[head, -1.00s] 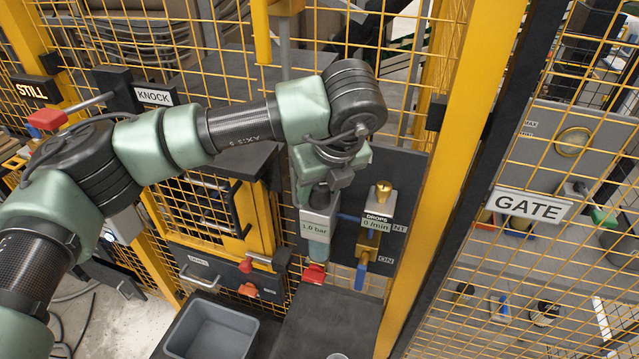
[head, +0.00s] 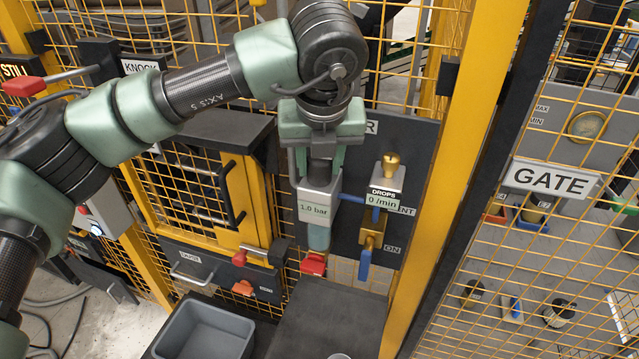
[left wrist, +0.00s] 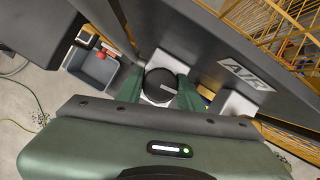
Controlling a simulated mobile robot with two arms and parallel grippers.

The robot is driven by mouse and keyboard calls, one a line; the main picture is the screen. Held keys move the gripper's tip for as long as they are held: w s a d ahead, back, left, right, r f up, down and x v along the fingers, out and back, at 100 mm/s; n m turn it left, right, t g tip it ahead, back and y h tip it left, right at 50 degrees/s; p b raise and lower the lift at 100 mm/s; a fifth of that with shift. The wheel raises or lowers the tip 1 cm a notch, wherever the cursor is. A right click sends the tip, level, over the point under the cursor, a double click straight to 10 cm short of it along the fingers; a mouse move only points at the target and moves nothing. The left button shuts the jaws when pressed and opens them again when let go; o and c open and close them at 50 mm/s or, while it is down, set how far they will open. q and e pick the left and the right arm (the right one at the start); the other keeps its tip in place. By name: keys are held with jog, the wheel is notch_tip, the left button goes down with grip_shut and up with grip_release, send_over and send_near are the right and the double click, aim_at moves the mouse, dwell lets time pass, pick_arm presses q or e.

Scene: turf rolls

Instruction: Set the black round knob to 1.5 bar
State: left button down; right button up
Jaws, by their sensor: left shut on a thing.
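The black round knob (head: 320,172) sits on top of a grey regulator (head: 318,191) on a dark panel. The regulator's display (head: 314,210) reads 1.0 bar. My left gripper (head: 319,164) points down over the knob and is shut on it, one finger on each side. In the left wrist view the knob's dark top (left wrist: 161,84), with a pale line on it, shows between the green fingers (left wrist: 160,92). My right gripper is not in view.
A red part (head: 313,264) hangs under the regulator. A yellow post (head: 442,180) and mesh stand close by. A grey bin (head: 205,330) is below.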

pick_arm(q)
jog(key=m+h+b, duration=0.1)
jog(key=m+b, duration=0.2)
jog(key=b, duration=0.1)
jog(key=shift+f+m+h, duration=0.15)
jog(key=shift+m+h, duration=0.15)
jog(key=shift+r+m+g+h+b, duration=0.2)
jog(key=shift+m+b, duration=0.25)
jog(key=shift+m, duration=0.35)
jog(key=shift+r+m+g+h+b, duration=0.1)
jog(key=shift+m+h+b, duration=0.3)
jog(key=shift+m, duration=0.4)
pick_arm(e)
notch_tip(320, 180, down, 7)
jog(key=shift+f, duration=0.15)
pick_arm(q)
jog(key=c, duration=1.2)
grip_release()
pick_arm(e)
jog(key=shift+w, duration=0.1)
